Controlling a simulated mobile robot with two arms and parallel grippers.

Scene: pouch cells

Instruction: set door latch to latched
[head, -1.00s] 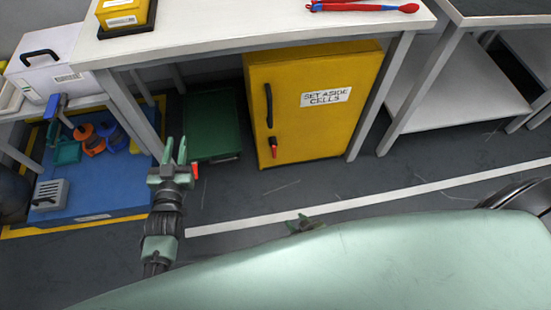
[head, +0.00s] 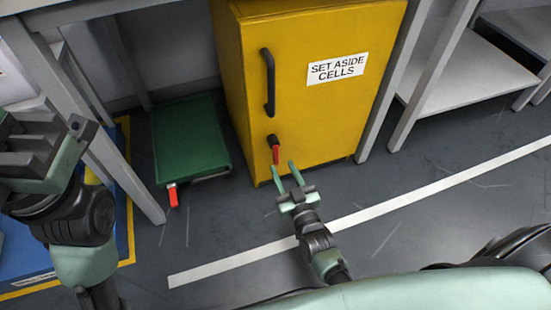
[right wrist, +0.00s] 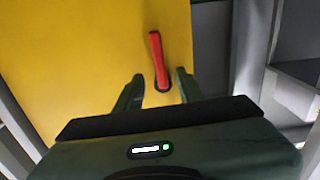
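In the right wrist view the red latch lever (right wrist: 159,60) shows between the fingertips. My right gripper (head: 286,172) is open, its fingers pointing at the door just below the latch; I see no contact. My left gripper (head: 40,150) is at the left edge, close to the camera; its fingers are unclear.
A black door handle (head: 268,82) is above the latch. A green box with a red lever (head: 190,140) sits on the floor left of the cabinet. Table legs (head: 390,80) stand beside the cabinet. The floor in front, with a white line (head: 390,208), is clear.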

